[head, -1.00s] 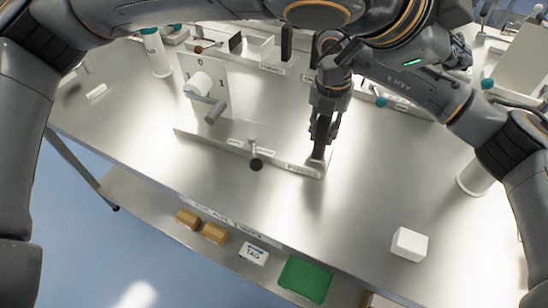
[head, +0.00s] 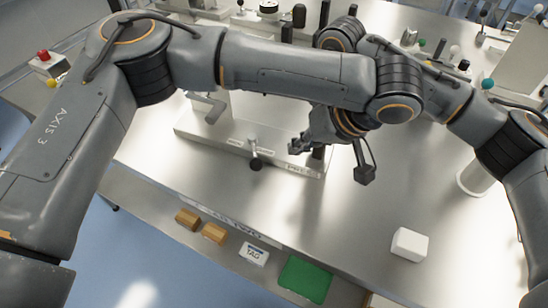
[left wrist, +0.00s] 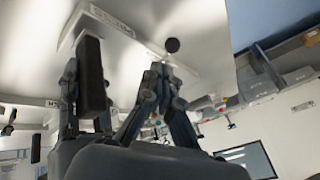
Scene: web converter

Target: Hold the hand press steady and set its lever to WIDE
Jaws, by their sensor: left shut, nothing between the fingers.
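The hand press (head: 205,128) is a long metal base with label plates and a crank on an upright plate at its left end. Its lever (head: 254,150) has a black ball and points toward the table's front edge, between two label plates whose words I cannot read. The ball (left wrist: 172,45) also shows in the left wrist view. My left gripper (head: 295,146) is shut and empty, right of the lever and apart from it. A dark upright piece (left wrist: 91,75) stands beside the left fingers; I cannot tell whether it is my right gripper or a press part. My left arm hides most of my right gripper.
A white cube (head: 409,243) sits on the table's right front. The lower shelf holds brown boxes (head: 214,233), a TAG box (head: 254,253) and a green mat (head: 305,279). Other fixtures line the table's back.

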